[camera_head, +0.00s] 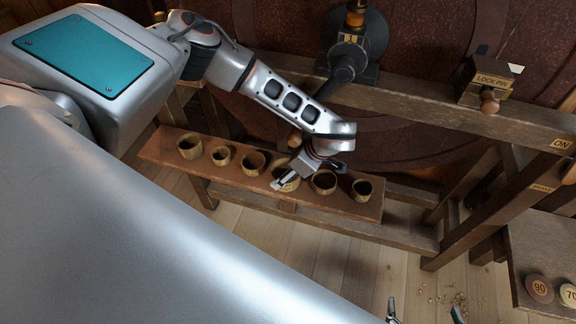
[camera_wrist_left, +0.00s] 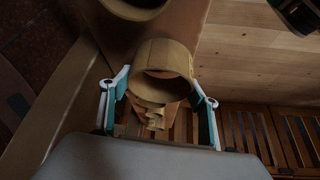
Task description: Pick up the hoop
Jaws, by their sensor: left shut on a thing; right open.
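Several round, hollow wooden hoops stand in a row on a reddish-brown bench (camera_head: 230,178). My left gripper (camera_head: 288,181) is at the fourth one from the left, and its fingers partly hide that hoop in the head view. In the left wrist view, a tan hoop (camera_wrist_left: 163,54) with a dark opening sits between the fingers of the left gripper (camera_wrist_left: 158,104), which are shut on it. A stepped wooden shape (camera_wrist_left: 155,118) shows below it. Whether the hoop is clear of the bench I cannot tell. My right gripper (camera_head: 424,312) is open at the bottom edge, only its fingertips showing.
Neighbouring hoops stand close on both sides, one to the left (camera_head: 253,163) and one to the right (camera_head: 323,182). A dark wooden beam (camera_head: 415,108) with a lock pin block (camera_head: 486,82) runs behind. Round numbered discs (camera_head: 540,289) lie at the lower right.

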